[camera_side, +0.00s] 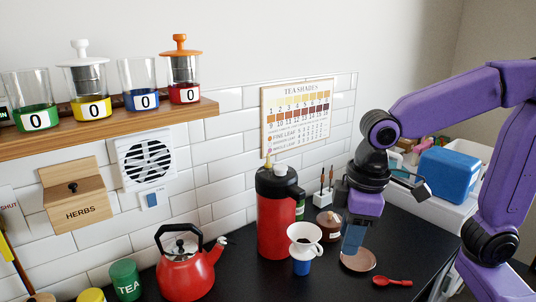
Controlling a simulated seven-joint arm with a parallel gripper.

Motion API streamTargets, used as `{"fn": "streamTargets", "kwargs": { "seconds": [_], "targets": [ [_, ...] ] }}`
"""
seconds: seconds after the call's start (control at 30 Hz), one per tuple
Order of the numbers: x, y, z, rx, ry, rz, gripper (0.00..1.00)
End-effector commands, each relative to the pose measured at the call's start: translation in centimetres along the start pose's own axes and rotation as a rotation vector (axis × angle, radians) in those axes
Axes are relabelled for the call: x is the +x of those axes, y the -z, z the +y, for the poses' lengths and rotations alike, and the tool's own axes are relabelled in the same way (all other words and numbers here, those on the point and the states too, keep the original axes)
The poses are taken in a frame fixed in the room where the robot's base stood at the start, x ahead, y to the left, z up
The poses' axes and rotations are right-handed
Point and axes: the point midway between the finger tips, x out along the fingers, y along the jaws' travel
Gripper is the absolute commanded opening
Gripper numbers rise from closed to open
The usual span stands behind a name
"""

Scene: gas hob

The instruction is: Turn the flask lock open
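The flask (275,225) is red with a black top and a black handle on its right side. It stands upright on the dark worktop near the tiled wall. A pale round knob (281,170) sits on its top, with a small yellowish piece (268,163) beside it. I cannot tell which part is the lock or how it is turned. My gripper (352,248) points down to the right of the flask, apart from it, above or beside a brown round coaster (358,261). Its fingers overlap in this view, so I cannot tell its opening.
A red kettle (186,270) is left, a red spoon (392,282) right. A shelf (200,110) with jars hangs upper left.

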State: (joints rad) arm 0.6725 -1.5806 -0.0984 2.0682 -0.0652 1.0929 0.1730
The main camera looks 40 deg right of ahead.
Motion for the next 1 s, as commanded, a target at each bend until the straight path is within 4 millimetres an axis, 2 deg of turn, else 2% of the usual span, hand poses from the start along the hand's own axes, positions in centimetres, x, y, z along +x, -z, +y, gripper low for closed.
{"fn": "streamTargets", "kwargs": {
  "seconds": [0.03,0.2,0.4,0.5,0.73,0.83,1.0],
  "targets": [
    [-0.7,2.3,0.8,0.056,-0.011,0.009,0.36],
    [-3.1,8.6,4.2,0.247,-0.053,0.036,0.36],
    [-5.7,14.6,9.0,0.479,-0.106,0.069,0.36],
    [-6.8,17.0,11.6,0.6,-0.133,0.087,0.36],
    [-9.2,20.6,17.9,0.885,-0.198,0.129,0.36],
    [-10.1,21.5,20.6,1.012,-0.225,0.147,0.36],
    [-11.3,21.7,24.7,1.221,-0.269,0.18,0.36]
  ]
}}
